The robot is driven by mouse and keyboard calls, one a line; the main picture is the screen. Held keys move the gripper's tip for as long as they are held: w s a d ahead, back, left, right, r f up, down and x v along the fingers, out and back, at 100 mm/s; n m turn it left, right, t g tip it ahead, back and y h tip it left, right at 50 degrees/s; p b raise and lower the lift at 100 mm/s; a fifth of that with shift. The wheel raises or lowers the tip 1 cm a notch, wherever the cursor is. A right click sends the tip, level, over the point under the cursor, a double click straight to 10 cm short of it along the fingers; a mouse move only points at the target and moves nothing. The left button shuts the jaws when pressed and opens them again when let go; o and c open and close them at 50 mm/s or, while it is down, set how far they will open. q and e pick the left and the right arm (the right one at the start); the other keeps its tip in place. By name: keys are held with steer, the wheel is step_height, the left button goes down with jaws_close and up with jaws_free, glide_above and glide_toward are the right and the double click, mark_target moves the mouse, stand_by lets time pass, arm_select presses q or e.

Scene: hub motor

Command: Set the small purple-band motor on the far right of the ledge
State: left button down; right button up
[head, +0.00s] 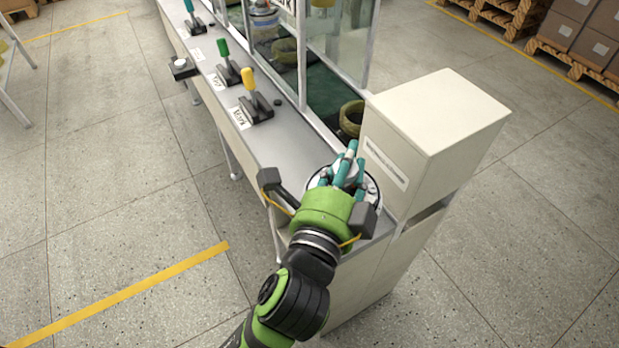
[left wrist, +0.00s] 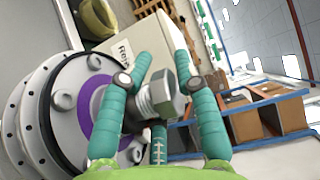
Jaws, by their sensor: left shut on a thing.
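The purple-band motor (left wrist: 60,120) fills the left of the left wrist view as a pale grey stepped disc with a purple ring and bolts on its face. In the head view only the motor's pale rim (head: 374,188) shows under my gripper. My left gripper (head: 346,168) has its teal fingers shut on the motor's threaded axle (left wrist: 160,95). The motor is over the near end of the grey ledge (head: 280,145), next to the cream cabinet. Whether it touches the ledge is hidden. My right gripper is not in view.
The cream cabinet (head: 440,115) stands close on the right of my gripper. Yellow (head: 257,97), green (head: 227,65) and teal levers stand farther along the ledge. A glazed frame with olive tyres (head: 351,117) runs behind. The ledge between the yellow lever and my gripper is clear.

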arm_select(q)
steer(key=shift+s+d+r, duration=0.15)
steer(key=shift+d+r, duration=0.15)
steer(key=shift+d, duration=0.25)
steer(key=shift+d+f+h, duration=0.1)
steer(key=shift+d+h, duration=0.1)
steer(key=shift+h, duration=0.1)
steer(key=w+a+f+b, duration=0.1)
steer(key=w+a+f, duration=0.3)
steer(key=w+f, duration=0.6)
steer(key=shift+w+f, duration=0.3)
steer(key=shift+w, duration=0.05)
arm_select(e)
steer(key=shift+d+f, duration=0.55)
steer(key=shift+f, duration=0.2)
arm_select(q)
steer(key=c, duration=0.9)
jaws_free()
steer(key=shift+s+f, duration=0.1)
steer(key=shift+f, duration=0.2)
